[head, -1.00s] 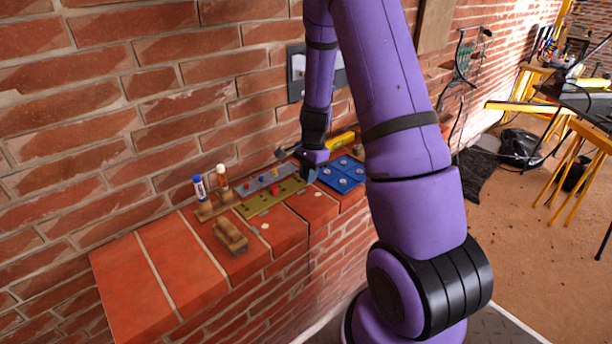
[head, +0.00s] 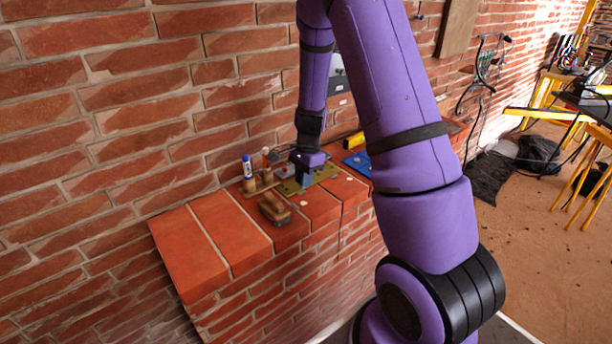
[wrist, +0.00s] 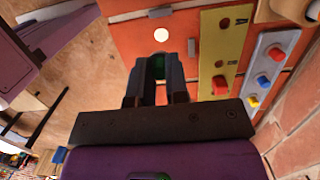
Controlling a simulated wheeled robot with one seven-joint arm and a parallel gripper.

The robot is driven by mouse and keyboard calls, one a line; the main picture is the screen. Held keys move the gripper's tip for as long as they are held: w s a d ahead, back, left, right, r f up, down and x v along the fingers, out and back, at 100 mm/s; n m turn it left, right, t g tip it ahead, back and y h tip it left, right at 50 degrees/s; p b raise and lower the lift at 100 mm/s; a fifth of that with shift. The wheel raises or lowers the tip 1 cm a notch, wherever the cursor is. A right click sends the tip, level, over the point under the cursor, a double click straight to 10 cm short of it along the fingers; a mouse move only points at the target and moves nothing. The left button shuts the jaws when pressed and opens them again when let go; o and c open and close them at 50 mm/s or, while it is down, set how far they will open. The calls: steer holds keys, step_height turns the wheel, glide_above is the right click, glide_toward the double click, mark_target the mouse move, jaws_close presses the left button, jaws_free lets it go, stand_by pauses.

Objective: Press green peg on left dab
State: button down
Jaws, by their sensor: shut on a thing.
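My gripper (wrist: 158,75) is shut on a small green peg (wrist: 157,66), mostly hidden between the dark fingers. In the head view my gripper (head: 303,181) is low over the brick ledge, at the olive board (head: 325,172). A round white dab (wrist: 161,35) lies on the red brick just beyond the fingertips in the wrist view; the peg appears apart from it. In the head view a pale dab (head: 303,204) shows on the ledge in front of the gripper. I cannot tell the peg's height above the brick.
A grey strip (wrist: 270,65) with red, blue and yellow pegs lies beside the olive board. A blue board (head: 357,163) is to the right. The ledge's left end is clear.

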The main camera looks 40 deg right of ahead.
mark_target(303, 204)
steer(key=shift+f, duration=2.85)
steer(key=shift+f, duration=0.6)
stand_by(0.5)
steer(key=c, duration=0.8)
jaws_free()
steer(key=shift+r, duration=0.15)
steer(key=shift+r, duration=2.85)
steer(key=shift+r, duration=0.1)
